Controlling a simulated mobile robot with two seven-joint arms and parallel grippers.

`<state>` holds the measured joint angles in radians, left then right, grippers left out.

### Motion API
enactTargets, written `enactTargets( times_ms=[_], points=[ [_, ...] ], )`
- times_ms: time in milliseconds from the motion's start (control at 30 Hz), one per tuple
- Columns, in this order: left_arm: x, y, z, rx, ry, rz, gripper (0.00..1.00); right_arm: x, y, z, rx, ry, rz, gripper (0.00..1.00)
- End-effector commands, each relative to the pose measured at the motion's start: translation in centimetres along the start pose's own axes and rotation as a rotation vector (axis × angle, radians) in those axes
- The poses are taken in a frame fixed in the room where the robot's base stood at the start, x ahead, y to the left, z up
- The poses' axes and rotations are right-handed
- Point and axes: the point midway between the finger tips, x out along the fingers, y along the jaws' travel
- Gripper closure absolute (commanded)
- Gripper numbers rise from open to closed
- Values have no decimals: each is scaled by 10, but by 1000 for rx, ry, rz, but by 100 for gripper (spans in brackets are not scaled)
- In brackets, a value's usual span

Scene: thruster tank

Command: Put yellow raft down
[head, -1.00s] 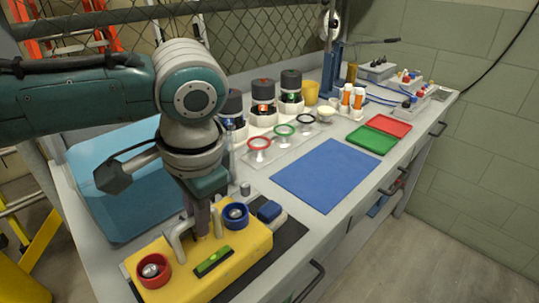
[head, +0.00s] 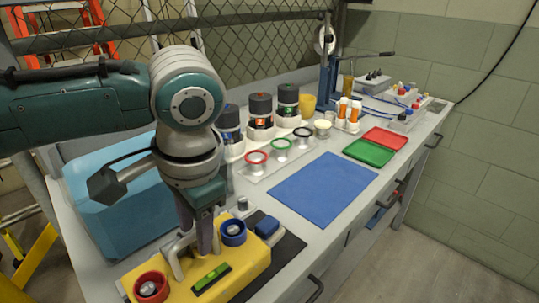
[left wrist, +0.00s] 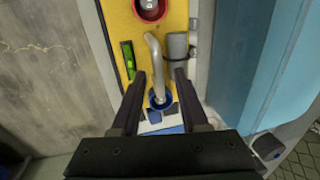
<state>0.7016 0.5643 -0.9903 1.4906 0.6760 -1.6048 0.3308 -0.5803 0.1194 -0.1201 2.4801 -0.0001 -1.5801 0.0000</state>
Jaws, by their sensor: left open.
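The yellow raft (head: 236,279) lies flat at the near left of the bench, partly over a dark mat (head: 287,250). It carries a red ring holder (head: 151,285), a blue ring holder (head: 233,232), a green level (head: 211,277) and a bent grey handle (head: 174,260). My left gripper (head: 196,250) is low over the raft at the handle. In the left wrist view, its fingers (left wrist: 157,82) are apart, with the handle (left wrist: 154,55) between them. I cannot tell whether they touch it. My right gripper is not in view.
A light blue tank (head: 110,200) stands left behind the raft. A blue mat (head: 322,188) lies clear to the right.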

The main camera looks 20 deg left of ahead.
Motion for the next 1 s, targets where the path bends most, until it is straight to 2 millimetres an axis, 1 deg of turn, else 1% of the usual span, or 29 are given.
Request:
enactTargets(
  times_ms=[33, 200, 333, 400, 500, 600, 667, 767, 800, 900, 1000],
  points=[
    [-12, -1, -1, 1, 5, 0, 56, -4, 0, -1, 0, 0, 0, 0],
    [-52, -1, -1, 1, 7, 0, 56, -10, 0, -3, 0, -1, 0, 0],
    [-79, -1, -1, 0, 6, 0, 56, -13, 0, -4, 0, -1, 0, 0],
    [-90, 0, -1, 1, 5, 1, 56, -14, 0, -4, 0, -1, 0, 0],
    [-102, 0, -1, -1, 3, 0, 56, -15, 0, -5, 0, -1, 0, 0],
    [-106, 4, 0, 6, 7, 8, 56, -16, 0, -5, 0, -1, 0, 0],
    [-103, 14, 1, 22, 18, 27, 56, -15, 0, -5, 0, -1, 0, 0],
    [-91, 45, 7, 63, 65, 92, 56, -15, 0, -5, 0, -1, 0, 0],
    [-86, 62, 10, 76, 95, 129, 56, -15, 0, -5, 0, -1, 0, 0],
    [-76, 100, 23, 79, 183, 220, 56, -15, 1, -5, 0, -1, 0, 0],
    [-71, 121, 41, 28, 260, 278, 56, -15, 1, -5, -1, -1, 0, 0]
  ],
)
